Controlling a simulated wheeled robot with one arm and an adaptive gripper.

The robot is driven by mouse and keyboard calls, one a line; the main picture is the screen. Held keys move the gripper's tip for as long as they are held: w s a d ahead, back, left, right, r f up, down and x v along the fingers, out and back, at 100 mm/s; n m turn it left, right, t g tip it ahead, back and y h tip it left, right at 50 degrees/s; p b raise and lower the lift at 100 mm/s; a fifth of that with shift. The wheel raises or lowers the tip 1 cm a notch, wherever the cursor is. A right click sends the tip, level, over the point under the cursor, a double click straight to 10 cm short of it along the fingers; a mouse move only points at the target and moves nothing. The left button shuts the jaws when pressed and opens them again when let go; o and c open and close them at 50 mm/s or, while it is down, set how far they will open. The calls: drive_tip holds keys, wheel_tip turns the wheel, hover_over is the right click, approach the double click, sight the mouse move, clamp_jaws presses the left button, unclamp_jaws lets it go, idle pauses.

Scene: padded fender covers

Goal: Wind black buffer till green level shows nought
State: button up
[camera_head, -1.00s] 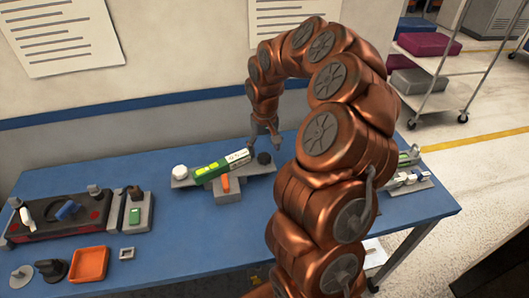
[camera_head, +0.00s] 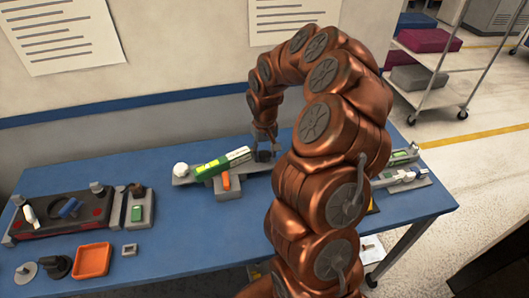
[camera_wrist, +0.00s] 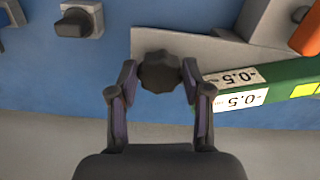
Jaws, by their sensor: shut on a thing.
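The black buffer (camera_wrist: 160,71) is a dark lobed knob at the right end of a grey plate (camera_wrist: 225,48). My gripper (camera_wrist: 158,80) has a finger on each side of it in the wrist view and is shut on it; in the head view my gripper (camera_head: 264,148) is at that end of the plate. The green level (camera_head: 208,167) lies tilted on the plate, its right end higher in the picture. In the wrist view the green level (camera_wrist: 285,82) shows labels reading -0.5. A white knob (camera_head: 181,169) is at the plate's left end.
An orange piece (camera_head: 225,181) sits before the level. To the left are a dark panel (camera_head: 85,222), a grey block with a green insert (camera_head: 137,214) and an orange tray (camera_head: 92,260). Grey fixtures (camera_head: 404,178) stand right of my arm. The blue table (camera_head: 190,240) is clear front centre.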

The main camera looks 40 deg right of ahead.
drive_tip(key=c, duration=0.5)
drive_tip(key=shift+f+n+b, duration=0.1)
drive_tip(key=shift+n+b, duration=0.3)
drive_tip(key=shift+b, duration=0.05)
drive_tip(key=shift+n+b, duration=0.85)
drive_tip(key=shift+n, duration=0.05)
drive_tip(key=n+b, duration=0.2)
drive_tip(key=n, duration=0.3)
drive_tip(key=shift+d+b, duration=0.1)
drive_tip(key=shift+b, duration=0.2)
drive_tip(key=o, duration=1.2)
